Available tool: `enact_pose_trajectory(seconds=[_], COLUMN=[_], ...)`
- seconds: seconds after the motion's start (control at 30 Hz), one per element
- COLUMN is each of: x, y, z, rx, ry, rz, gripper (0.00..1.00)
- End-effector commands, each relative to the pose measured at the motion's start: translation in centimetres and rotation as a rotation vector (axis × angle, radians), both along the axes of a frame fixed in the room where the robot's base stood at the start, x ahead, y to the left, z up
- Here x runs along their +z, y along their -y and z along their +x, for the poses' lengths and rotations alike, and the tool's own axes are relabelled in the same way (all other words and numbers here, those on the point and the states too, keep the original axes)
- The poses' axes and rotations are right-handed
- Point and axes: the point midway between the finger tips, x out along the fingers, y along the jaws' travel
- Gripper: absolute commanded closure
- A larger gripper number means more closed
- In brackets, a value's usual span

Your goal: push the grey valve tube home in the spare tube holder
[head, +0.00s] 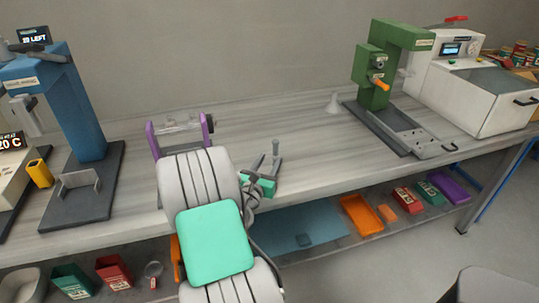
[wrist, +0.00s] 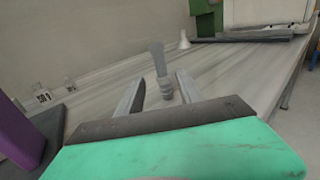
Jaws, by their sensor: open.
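A grey upright piece, which looks like the valve tube (wrist: 158,60), stands between and just beyond the two fingers of my gripper (wrist: 160,88) in the wrist view. It has a flat upper part and a ribbed lower part. The fingers are apart, and I see no clear contact with it. In the head view the grey tube (head: 276,149) shows beside my green gripper (head: 263,168), over the bench. I cannot pick out the spare tube holder for certain; the tube's lower end and seating are not clear.
A purple stand (head: 153,140) with a clear tube is left of my gripper. A blue press (head: 85,110) stands farther left. A small white cone (head: 333,104), a green machine (head: 375,85) and a white box (head: 470,90) are to the right. The bench (head: 310,150) between is clear.

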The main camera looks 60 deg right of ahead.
Motion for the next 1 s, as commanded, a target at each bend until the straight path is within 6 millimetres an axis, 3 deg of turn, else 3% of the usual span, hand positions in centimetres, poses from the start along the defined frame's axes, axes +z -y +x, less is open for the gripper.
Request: enact_pose_trajectory(seconds=[0.3, 0.57, 1.0], x=[0.0, -0.1, 0.0], y=[5.2, 5.5, 5.5], z=[0.3, 0.7, 0.7], rx=[-0.006, -0.001, 0.001], ry=[0.004, 0.006, 0.007], rz=[0.000, 0.002, 0.002], gripper=[0.57, 0.58, 0.94])
